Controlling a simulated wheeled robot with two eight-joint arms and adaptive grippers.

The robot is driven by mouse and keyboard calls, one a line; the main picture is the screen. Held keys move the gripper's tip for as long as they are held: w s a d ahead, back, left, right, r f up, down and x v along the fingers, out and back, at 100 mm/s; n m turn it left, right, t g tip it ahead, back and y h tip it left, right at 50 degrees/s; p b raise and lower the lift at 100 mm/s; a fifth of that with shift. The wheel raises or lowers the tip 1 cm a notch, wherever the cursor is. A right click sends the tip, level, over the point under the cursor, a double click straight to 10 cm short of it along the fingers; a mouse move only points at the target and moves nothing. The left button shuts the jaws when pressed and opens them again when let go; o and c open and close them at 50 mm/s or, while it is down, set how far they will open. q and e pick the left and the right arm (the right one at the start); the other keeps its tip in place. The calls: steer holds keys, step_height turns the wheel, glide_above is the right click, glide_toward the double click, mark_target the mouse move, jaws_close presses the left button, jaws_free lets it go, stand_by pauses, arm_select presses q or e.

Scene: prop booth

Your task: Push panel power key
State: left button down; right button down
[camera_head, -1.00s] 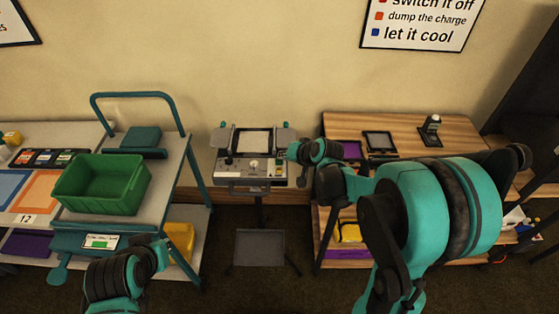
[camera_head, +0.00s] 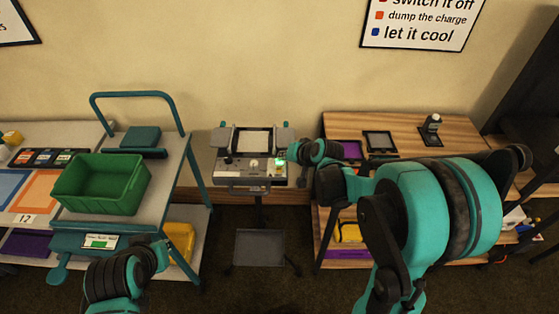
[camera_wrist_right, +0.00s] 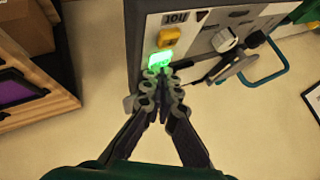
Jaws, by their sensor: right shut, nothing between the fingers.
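The control panel (camera_head: 232,174) is a grey box on a stand, in the middle of the head view. Its power key (camera_wrist_right: 158,59) glows bright green in the right wrist view; the green glow also shows at the right of the panel in the head view (camera_head: 280,162). My right gripper (camera_wrist_right: 165,80) is shut and empty, its fingertips right at the green key. I cannot tell whether they still touch it. In the head view the right gripper (camera_head: 289,154) reaches the panel's right end. Of my left arm only links show at lower left, no fingers.
On the panel, a yellow key (camera_wrist_right: 168,37) sits beside the green one, with a white knob (camera_wrist_right: 225,40) further right. A cart with a green bin (camera_head: 105,187) stands left. A wooden table (camera_head: 405,124) with a dark tablet (camera_head: 380,141) stands right.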

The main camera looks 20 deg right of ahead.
mark_target(284, 164)
steer(key=shift+f, duration=0.3)
steer(key=shift+r, duration=0.55)
step_height(284, 164, up, 6)
steer(key=p, duration=0.5)
stand_by(0.4)
